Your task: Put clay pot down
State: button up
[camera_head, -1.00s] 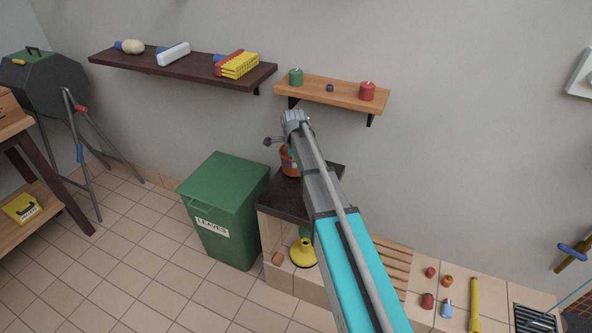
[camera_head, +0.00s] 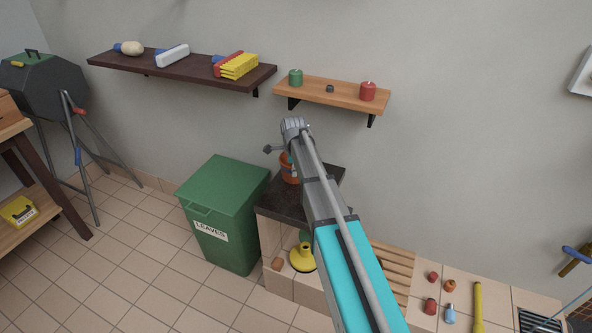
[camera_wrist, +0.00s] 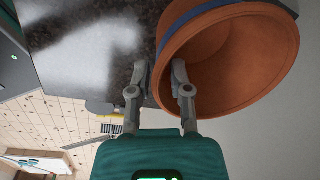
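The clay pot (camera_wrist: 235,60) is orange-brown with a blue band and fills the upper right of the wrist view, its open mouth facing the camera. My gripper (camera_wrist: 161,66) straddles the pot's near rim, one finger outside and one inside, and looks shut on the wall. In the head view the pot (camera_head: 289,170) is partly hidden by my gripper (camera_head: 284,150). It shows over the dark countertop (camera_head: 283,205). Whether its base touches the countertop cannot be told.
A green bin (camera_head: 222,210) stands left of the counter. A wooden shelf (camera_head: 325,94) with a green and a red candle is on the wall above. A yellow cone-shaped thing (camera_head: 302,258) sits in the niche below. Small items lie on the tiled ledge to the right.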

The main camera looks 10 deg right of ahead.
jog(key=shift+o, duration=0.3)
jog(key=shift+r, duration=0.2)
notch_tip(320, 180, up, 12)
jog(key=s+p, duration=0.1)
jog(key=p, duration=1.1)
jog(key=shift+a, duration=0.15)
jog(key=shift+s+f, duration=0.1)
dwell(0.5)
jog(key=s+n+g, duration=0.1)
jog(key=s+n, duration=1.9)
jog(key=s, duration=0.6)
jog(key=shift+s+a+n, duration=0.3)
jog(key=shift+s+a, duration=0.1)
